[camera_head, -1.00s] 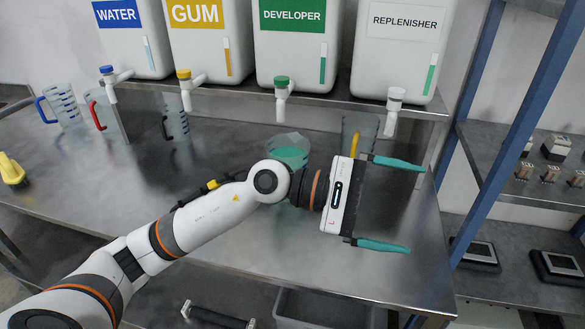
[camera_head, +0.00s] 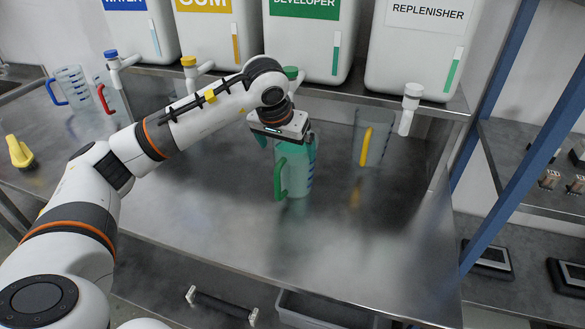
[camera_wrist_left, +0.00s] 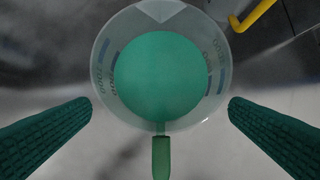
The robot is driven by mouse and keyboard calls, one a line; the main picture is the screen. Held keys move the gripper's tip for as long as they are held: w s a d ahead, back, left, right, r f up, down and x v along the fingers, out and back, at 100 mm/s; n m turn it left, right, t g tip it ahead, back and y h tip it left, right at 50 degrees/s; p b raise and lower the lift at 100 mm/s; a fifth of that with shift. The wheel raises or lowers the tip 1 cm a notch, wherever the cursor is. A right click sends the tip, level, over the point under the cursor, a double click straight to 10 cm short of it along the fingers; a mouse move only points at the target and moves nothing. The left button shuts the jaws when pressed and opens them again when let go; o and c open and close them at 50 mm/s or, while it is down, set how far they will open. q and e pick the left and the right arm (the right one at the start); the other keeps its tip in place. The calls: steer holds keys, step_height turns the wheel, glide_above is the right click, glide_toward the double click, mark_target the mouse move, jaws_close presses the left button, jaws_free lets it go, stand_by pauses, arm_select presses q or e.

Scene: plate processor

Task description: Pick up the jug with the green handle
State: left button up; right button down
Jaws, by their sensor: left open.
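The jug with the green handle (camera_head: 298,172) stands upright on the steel table, filled with green liquid. Its green handle (camera_head: 280,179) faces the front left. My left gripper (camera_head: 286,142) is over the jug, pointing down, and hides part of its top. In the left wrist view I look down into the jug (camera_wrist_left: 160,75), with its handle (camera_wrist_left: 161,157) at the bottom. The two teal fingers lie on either side of the jug, open, with a gap to the rim on each side. My right gripper is not in view.
A clear jug with a yellow handle (camera_head: 366,145) stands right of the green one. Jugs with red (camera_head: 104,98) and blue (camera_head: 56,92) handles stand far left. Tanks with taps line the shelf behind, with the replenisher tap (camera_head: 408,108) hanging low. The front table is clear.

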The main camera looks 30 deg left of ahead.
mark_target(291, 161)
arm_select(q)
steer(key=p+x, duration=0.1)
steer(key=x, duration=0.5)
steer(key=shift+w+f, duration=0.2)
steer(key=shift+f, duration=0.15)
steer(key=shift+c, duration=0.3)
steer(key=c, duration=1.2)
steer(key=shift+r, duration=0.15)
steer(key=shift+c, duration=1.3)
steer(key=shift+r, duration=0.1)
